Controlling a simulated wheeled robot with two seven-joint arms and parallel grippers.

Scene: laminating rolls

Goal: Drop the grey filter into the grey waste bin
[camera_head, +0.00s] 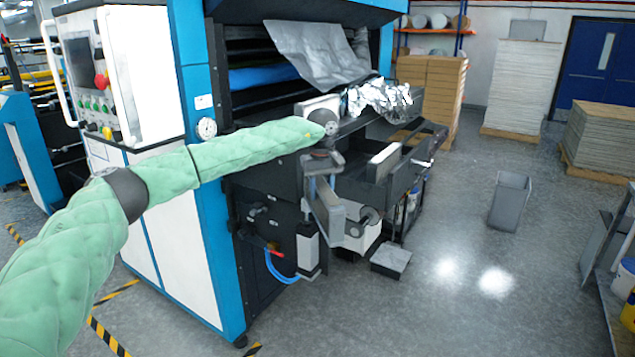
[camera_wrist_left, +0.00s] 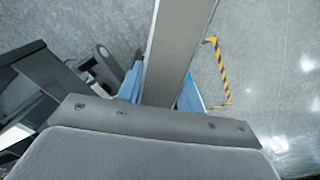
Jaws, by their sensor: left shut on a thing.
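My left gripper (camera_head: 326,180) points down from the end of my green-sleeved arm, in front of the laminating machine. It is shut on the grey filter (camera_head: 330,212), which hangs below it beside the machine's lower front. In the left wrist view the filter (camera_wrist_left: 182,45) is a long grey slab seen narrow side on, between the blue fingertips of the left gripper (camera_wrist_left: 163,90). The grey waste bin (camera_head: 508,205) stands upright on the floor to the right, well apart from the gripper and filter. Its inside is mostly hidden. My right gripper is not in view.
The machine's open black trays (camera_head: 375,185) jut out right of the gripper. Crumpled silver foil (camera_head: 378,97) lies above them. A low grey box (camera_head: 391,260) sits on the floor by the machine. A shelf cart (camera_head: 612,255) stands at the right edge. Floor around the bin is clear.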

